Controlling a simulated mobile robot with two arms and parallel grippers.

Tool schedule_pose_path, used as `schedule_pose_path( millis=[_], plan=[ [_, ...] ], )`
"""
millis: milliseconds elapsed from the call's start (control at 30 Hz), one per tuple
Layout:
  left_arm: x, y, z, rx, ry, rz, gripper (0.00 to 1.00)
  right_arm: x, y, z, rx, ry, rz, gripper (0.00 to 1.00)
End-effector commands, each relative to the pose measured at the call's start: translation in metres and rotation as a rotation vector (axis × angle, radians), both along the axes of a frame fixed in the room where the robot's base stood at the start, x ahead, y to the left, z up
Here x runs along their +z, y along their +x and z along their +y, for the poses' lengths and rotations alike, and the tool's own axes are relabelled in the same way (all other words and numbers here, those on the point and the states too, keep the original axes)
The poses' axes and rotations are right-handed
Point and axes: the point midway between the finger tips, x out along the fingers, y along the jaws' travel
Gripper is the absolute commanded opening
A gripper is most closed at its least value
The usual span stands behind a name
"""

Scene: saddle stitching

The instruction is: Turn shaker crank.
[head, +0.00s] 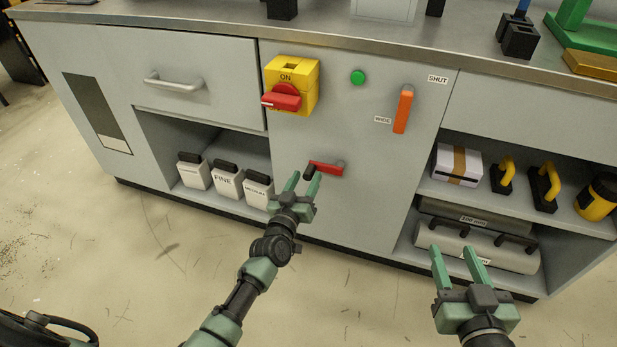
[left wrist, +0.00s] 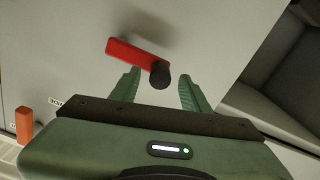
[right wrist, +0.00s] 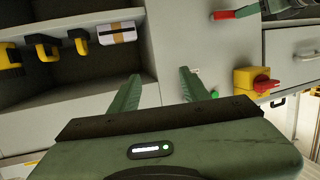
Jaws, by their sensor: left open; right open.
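The shaker crank (head: 326,168) is a red arm with a black knob (head: 309,173) on the grey cabinet front, below the yellow switch box. In the head view the arm lies nearly level, with the knob at its left end. My left gripper (head: 302,181) is open in front of the knob. In the left wrist view the red arm (left wrist: 132,53) reaches the black knob (left wrist: 160,75), which shows between the spread fingertips (left wrist: 160,80); contact cannot be told. My right gripper (head: 459,254) is open and empty before the right-hand shelves.
A yellow box with a red switch (head: 290,86), a green button (head: 358,77) and an orange lever (head: 403,109) sit above the crank. White containers (head: 228,180) stand in the left shelf. Rolls (head: 478,248) and yellow-handled tools (head: 546,186) fill the right shelves.

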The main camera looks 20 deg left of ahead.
Motion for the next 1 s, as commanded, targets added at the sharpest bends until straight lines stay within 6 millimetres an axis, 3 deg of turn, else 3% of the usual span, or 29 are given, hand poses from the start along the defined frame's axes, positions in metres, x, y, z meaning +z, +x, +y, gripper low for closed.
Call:
schedule_pose_path(
  millis=[267, 600, 800, 1000],
  plan=[
    [-0.001, 0.021, -0.001, 0.0, 0.0, 0.001, 0.46, 0.032, 0.007, 0.007, 0.011, 0.043, -0.166, 0.46],
    [-0.001, 0.023, -0.001, -0.001, 0.0, 0.002, 0.46, 0.037, 0.007, 0.007, 0.013, 0.048, -0.188, 0.46],
    [-0.001, 0.023, -0.001, -0.001, 0.0, 0.002, 0.0, 0.037, 0.007, 0.007, 0.013, 0.048, -0.188, 0.46],
    [-0.001, 0.023, -0.001, 0.0, 0.001, 0.001, 0.0, 0.037, 0.007, 0.007, 0.013, 0.048, -0.188, 0.46]
  ],
)
